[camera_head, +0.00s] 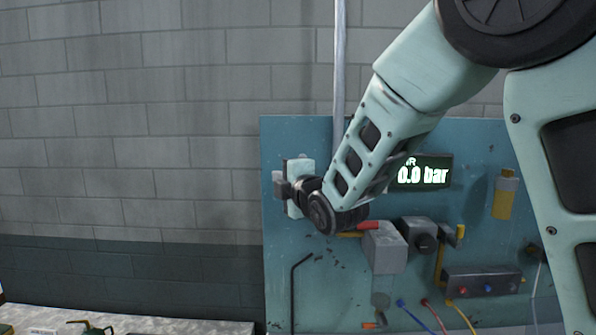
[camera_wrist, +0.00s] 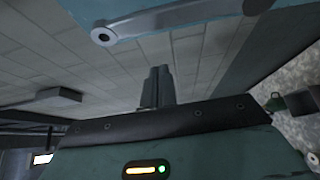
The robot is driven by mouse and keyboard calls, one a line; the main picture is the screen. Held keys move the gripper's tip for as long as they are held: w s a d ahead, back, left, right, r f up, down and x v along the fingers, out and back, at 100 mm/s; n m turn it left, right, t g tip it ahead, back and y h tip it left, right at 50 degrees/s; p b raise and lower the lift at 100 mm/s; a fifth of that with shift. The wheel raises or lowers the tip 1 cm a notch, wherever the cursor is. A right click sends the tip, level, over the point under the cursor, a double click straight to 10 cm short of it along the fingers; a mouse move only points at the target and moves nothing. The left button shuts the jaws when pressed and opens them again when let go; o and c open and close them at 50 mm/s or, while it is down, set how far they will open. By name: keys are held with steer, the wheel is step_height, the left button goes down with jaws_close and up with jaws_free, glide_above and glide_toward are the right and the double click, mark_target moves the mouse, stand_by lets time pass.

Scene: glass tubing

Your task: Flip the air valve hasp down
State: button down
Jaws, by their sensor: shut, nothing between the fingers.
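My gripper (camera_head: 279,185) is at the upper left part of the blue board, close to its left edge, with my forearm crossing in front of the board. In the wrist view its two dark fingers (camera_wrist: 157,86) stand close together, shut and empty. A grey metal strip with a round eye at its end (camera_wrist: 150,20) crosses the top of the wrist view, apart from the fingers; I cannot tell if it is the hasp. In the head view I cannot make out the air valve hasp; my arm hides part of the board.
The blue board (camera_head: 282,260) carries a lit display (camera_head: 423,174) reading 0.0 bar, a grey box (camera_head: 384,249) with a red lever, a yellow fitting (camera_head: 504,195) and coloured cables below. A pale vertical pipe (camera_head: 340,70) rises above the board. Left of it is bare block wall.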

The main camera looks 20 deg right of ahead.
steer(key=d, duration=0.1)
steer(key=d+p, duration=0.2)
steer(key=shift+s+d, duration=0.25)
steer(key=shift+d, duration=0.15)
steer(key=shift+d+f+b, duration=0.15)
steer(key=shift+b, duration=0.65)
steer(key=shift+d+m+b, duration=0.15)
steer(key=shift+m+b, duration=0.15)
steer(key=shift+b, duration=0.1)
